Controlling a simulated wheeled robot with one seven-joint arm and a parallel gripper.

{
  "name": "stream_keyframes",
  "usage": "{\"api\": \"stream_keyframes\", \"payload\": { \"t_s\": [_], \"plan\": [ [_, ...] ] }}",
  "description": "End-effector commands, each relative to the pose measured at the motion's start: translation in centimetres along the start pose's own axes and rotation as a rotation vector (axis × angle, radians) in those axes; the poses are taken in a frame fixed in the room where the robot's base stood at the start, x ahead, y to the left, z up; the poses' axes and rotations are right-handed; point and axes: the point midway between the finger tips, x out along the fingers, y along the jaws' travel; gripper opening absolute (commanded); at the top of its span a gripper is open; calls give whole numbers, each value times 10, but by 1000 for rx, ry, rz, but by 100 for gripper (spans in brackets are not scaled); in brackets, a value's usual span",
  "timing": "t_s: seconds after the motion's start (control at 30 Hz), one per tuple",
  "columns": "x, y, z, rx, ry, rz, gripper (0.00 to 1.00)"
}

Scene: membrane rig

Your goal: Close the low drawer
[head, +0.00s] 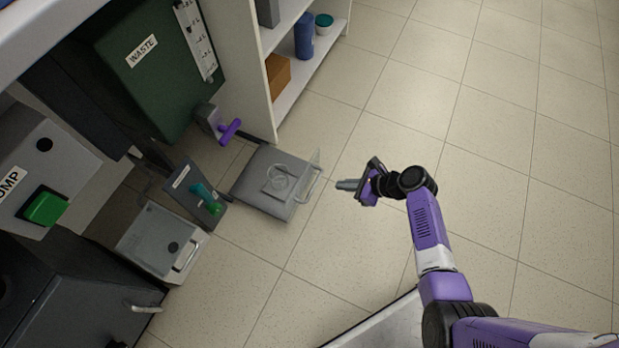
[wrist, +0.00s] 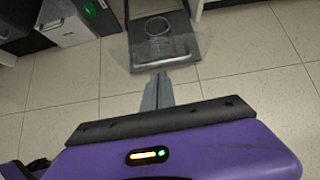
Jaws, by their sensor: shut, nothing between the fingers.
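A low drawer (head: 268,185) near the floor is pulled out from under the green waste unit. It has a grey base, a clear front panel and a metal handle (head: 309,186) at its outer end. A clear round dish sits in it. In the wrist view the drawer (wrist: 150,28) is straight ahead, beyond the fingertips. My gripper (head: 342,185) is shut and empty. It is just right of the drawer's front in the head view, pointing at it. In the wrist view my gripper (wrist: 158,78) appears close to the handle; I cannot tell whether it touches.
A clear-lidded bin (head: 160,243) with a handle stands left of the drawer. A panel with a green valve (head: 207,196) and a purple lever (head: 229,131) are close by. A white shelf (head: 310,70) stands behind. The tiled floor at right is clear.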

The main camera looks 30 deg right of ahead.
Motion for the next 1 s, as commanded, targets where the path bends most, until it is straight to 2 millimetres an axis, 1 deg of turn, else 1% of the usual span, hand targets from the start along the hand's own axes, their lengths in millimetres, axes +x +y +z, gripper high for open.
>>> {"api": "stream_keyframes", "payload": {
  "t_s": [0.13, 0.27, 0.5, 0.7, 0.83, 1.0],
  "plan": [
    [5, 2, -1, 41, 2, 7, 0],
    [22, 2, -3, 38, 3, 6, 0],
    [69, 2, -5, 35, 3, 6, 0],
    [105, 2, -5, 34, 4, 5, 0],
    [117, 1, 11, 33, 2, 3, 0],
    [127, 1, 23, 34, 4, 4, 0]
  ]
}}
